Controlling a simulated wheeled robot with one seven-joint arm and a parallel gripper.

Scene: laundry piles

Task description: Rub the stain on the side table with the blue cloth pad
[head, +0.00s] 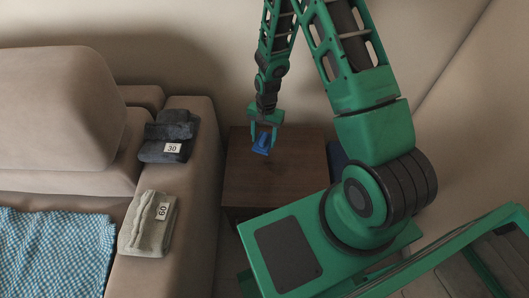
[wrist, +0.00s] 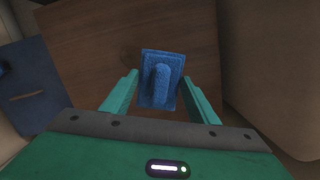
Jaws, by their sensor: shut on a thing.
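The blue cloth pad (head: 262,144) has a raised grip on its back and is held over the rear part of the brown side table (head: 265,185). In the wrist view the blue pad (wrist: 150,96) sits between the two green fingers, with the wooden tabletop (wrist: 100,48) behind it. My gripper (head: 264,137) is shut on the pad and points down. I cannot tell whether the pad touches the tabletop. No stain shows on the visible wood; part of the top is hidden by the pad, gripper and my arm.
A beige sofa (head: 200,180) stands against the table's left. Its arm bears a dark folded stack (head: 160,153) labelled 30 and a pale folded cloth (head: 139,228) labelled 60. A blue checked cloth (head: 55,255) lies on the seat. A dark blue item (head: 337,156) is right of the table.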

